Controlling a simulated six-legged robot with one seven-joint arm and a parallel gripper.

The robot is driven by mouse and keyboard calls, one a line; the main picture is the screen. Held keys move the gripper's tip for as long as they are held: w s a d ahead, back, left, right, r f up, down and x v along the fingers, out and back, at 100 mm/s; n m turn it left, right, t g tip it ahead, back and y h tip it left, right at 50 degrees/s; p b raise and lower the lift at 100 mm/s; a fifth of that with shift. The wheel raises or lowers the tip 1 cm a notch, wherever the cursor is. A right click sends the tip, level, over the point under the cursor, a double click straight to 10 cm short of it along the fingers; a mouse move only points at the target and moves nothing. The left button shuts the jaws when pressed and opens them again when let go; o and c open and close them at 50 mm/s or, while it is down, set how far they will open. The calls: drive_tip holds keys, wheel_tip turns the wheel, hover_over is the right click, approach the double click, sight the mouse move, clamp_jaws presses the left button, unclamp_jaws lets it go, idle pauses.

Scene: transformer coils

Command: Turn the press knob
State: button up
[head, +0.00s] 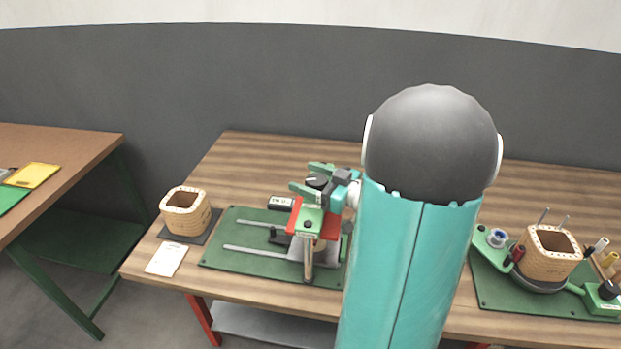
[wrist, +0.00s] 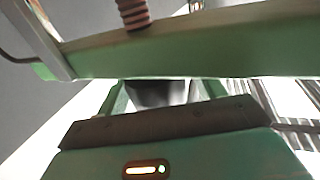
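The press (head: 300,250) stands on a green base plate on the wooden table, left of my arm in the head view. It has a red part and a green block on top. A dark round knob (head: 317,181) shows above the press. My gripper (head: 312,180) is at it, with one green finger on its near side and one on its far side. The fingers are apart; whether they touch the knob is not clear. In the wrist view, a blurred dark shape (wrist: 160,92) lies between the green fingers, partly hidden by the gripper's own body.
A wound coil form (head: 186,222) and a white card (head: 166,259) are left of the press. Another coil form (head: 550,262) stands on a green plate at the right, with small tools around it. A second table (head: 75,150) is at the far left. My arm hides the middle.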

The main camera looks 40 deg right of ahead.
drive_tip(key=c, duration=0.9)
drive_tip(key=shift+c, duration=0.2)
drive_tip(key=shift+n+y, duration=0.4)
drive_tip(key=shift+y, duration=0.2)
